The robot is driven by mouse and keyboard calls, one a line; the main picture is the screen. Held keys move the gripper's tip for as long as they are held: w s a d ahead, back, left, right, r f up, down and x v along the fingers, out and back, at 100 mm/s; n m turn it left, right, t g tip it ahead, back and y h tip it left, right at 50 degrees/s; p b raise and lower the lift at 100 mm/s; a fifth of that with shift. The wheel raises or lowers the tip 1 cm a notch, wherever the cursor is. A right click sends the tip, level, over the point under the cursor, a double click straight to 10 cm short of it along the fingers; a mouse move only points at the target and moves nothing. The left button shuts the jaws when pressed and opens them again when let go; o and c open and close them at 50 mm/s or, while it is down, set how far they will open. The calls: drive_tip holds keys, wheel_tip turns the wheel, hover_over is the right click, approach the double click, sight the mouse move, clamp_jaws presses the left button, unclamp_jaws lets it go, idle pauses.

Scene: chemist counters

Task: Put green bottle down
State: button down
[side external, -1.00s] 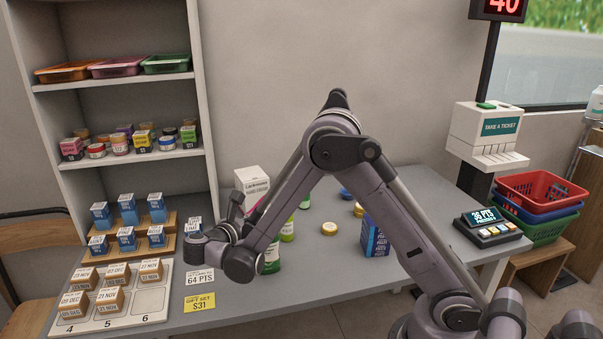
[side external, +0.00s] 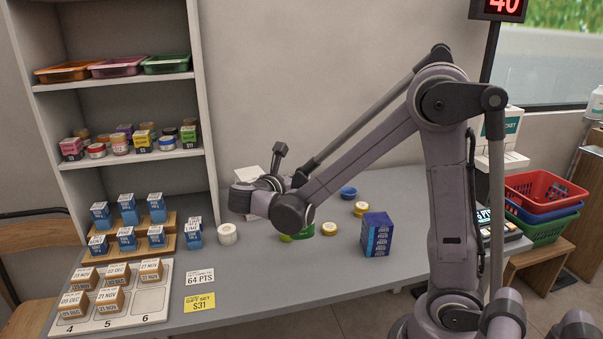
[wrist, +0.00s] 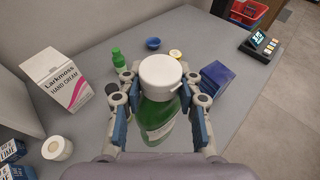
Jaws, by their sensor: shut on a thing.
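The green bottle (wrist: 158,118) has a white cap (wrist: 160,75) and a pale label. In the wrist view it stands between the blue pads of my gripper (wrist: 160,112), which is shut on it. In the side view my wrist hides most of the gripper and bottle, and only some green (side external: 303,233) shows below it, which I cannot assign surely to the held bottle. I cannot tell whether the bottle's base touches the counter. A second, smaller green bottle (wrist: 118,60) stands farther off on the counter.
A hand cream box (wrist: 55,82) and white jar (side external: 228,234) stand left. The counter (side external: 265,290) is bare at front, beyond the price cards.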

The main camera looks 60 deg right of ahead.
drive_tip(key=shift+s+d+r, duration=0.45)
drive_tip(key=shift+s+d, duration=0.05)
drive_tip(key=shift+d, duration=0.05)
drive_tip(key=shift+s+d+r, duration=0.15)
drive_tip(key=shift+r, duration=0.45)
wheel_tip(320, 180, up, 20)
drive_tip(key=w+d+n+t+y, duration=0.1)
drive_tip(key=w+d+n+t, duration=0.45)
drive_tip(key=w+d, duration=1.35)
drive_tip(key=w+a+f, duration=0.3)
drive_tip(key=w+f, duration=0.2)
drive_tip(key=f, duration=0.3)
drive_tip(key=w+a+f, duration=0.3)
drive_tip(key=w+f, duration=0.2)
drive_tip(key=f, duration=0.3)
drive_tip(key=shift+w+f, duration=0.15)
drive_tip(key=shift+f, duration=0.2)
drive_tip(key=shift+m+t, duration=0.25)
